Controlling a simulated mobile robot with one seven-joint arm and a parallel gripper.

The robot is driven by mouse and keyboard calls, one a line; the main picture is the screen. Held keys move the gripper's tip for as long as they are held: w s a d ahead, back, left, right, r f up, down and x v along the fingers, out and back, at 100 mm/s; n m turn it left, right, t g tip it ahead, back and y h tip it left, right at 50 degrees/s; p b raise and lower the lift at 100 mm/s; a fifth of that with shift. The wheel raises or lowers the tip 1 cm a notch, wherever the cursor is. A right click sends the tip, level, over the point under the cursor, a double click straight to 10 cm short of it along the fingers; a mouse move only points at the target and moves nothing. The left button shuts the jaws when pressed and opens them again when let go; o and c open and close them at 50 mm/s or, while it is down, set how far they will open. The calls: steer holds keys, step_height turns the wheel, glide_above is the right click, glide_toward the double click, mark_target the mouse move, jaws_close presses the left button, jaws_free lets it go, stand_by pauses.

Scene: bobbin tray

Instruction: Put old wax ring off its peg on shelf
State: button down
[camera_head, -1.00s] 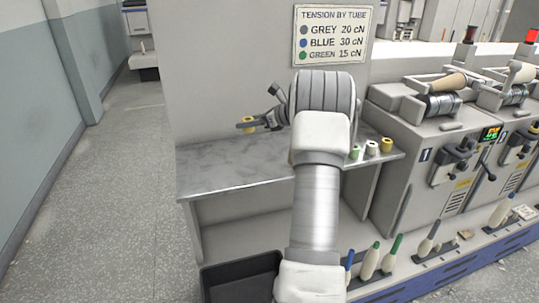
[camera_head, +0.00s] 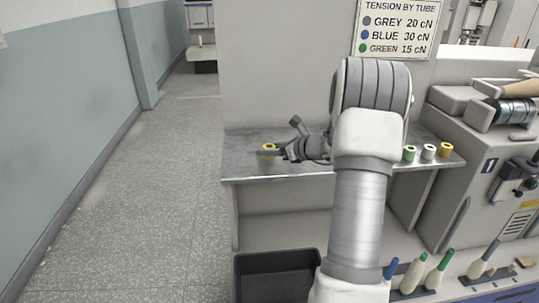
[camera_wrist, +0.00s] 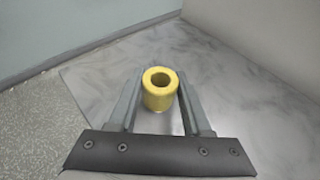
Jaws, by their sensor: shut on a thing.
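A yellow wax ring (camera_head: 268,147) is between the fingertips of my gripper (camera_head: 273,151), over the left part of the grey shelf (camera_head: 240,168). In the wrist view the ring (camera_wrist: 160,92) is upright, its hole facing up, with both fingers (camera_wrist: 160,100) closed against its sides. It is low over the shelf top (camera_wrist: 105,75); I cannot tell whether its base touches. On the shelf's right stand a green-centred ring (camera_head: 409,153), a white ring (camera_head: 428,151) and another yellow ring (camera_head: 445,149). Any pegs under them are hidden.
A wall with a tension sign (camera_head: 397,28) rises behind the shelf. A dark bin (camera_head: 275,262) is below it. A grey machine (camera_head: 490,150) stands at the right, with bobbins in a row near the floor. The shelf top around the held ring is clear.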

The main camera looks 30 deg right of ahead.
steer(key=shift+f, duration=0.4)
steer(key=shift+f, duration=0.2)
steer(key=shift+c, duration=1.7)
jaws_free()
steer(key=shift+r, duration=0.1)
steer(key=shift+s+d+r, duration=0.1)
steer(key=shift+r, duration=0.15)
steer(key=p+v, duration=0.2)
steer(key=v, duration=0.9)
steer(key=shift+s+d, duration=0.1)
steer(key=shift+s, duration=0.35)
